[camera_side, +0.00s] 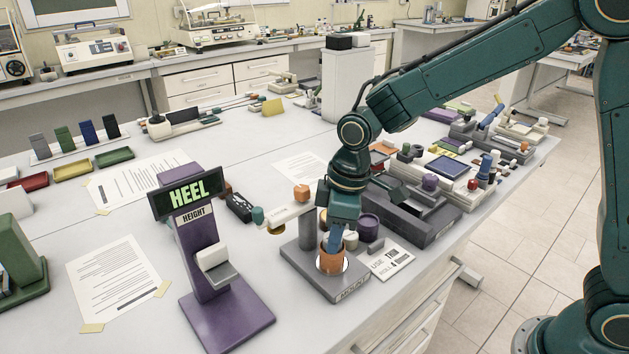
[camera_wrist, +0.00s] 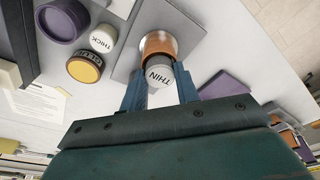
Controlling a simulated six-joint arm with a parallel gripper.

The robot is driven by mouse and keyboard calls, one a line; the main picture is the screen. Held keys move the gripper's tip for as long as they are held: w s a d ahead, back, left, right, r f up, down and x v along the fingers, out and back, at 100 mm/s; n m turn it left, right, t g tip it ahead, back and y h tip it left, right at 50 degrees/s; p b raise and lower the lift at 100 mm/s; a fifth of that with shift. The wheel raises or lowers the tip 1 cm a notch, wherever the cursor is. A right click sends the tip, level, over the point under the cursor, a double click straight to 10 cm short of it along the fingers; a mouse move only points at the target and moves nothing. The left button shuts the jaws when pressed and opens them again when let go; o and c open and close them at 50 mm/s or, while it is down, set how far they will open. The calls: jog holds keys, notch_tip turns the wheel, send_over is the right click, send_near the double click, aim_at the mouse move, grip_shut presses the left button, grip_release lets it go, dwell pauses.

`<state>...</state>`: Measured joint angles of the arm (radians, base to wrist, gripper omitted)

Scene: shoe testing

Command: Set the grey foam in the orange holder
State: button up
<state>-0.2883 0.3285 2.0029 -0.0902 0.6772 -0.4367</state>
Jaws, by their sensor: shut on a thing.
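The grey foam (camera_wrist: 159,75) is a pale grey round piece marked THIN, held between the blue fingers of my gripper (camera_wrist: 161,88) in the wrist view. The orange holder (camera_wrist: 158,43) is a short orange cylinder just beyond the foam, partly hidden by it. In the side view, my gripper (camera_side: 334,241) points down at the orange holder (camera_side: 330,261), with its fingertips at the holder's top. The foam is hidden there by the fingers. I cannot tell how far the foam sits inside the holder.
The holder stands on a grey tester base (camera_side: 318,278) with a post behind it. A white piece marked THICK (camera_wrist: 103,38) and a yellow-topped pot (camera_wrist: 85,67) are close by. A purple heel-height stand (camera_side: 203,245) is at left. A printed card (camera_side: 391,262) lies right of the base.

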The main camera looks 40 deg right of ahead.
jog(key=shift+f, duration=0.1)
jog(key=o, duration=1)
jog(key=r, duration=0.4)
jog(key=s+d+r, duration=0.1)
jog(key=r, duration=0.8)
jog(key=shift+s+d+r, duration=0.25)
jog(key=shift+r, duration=0.05)
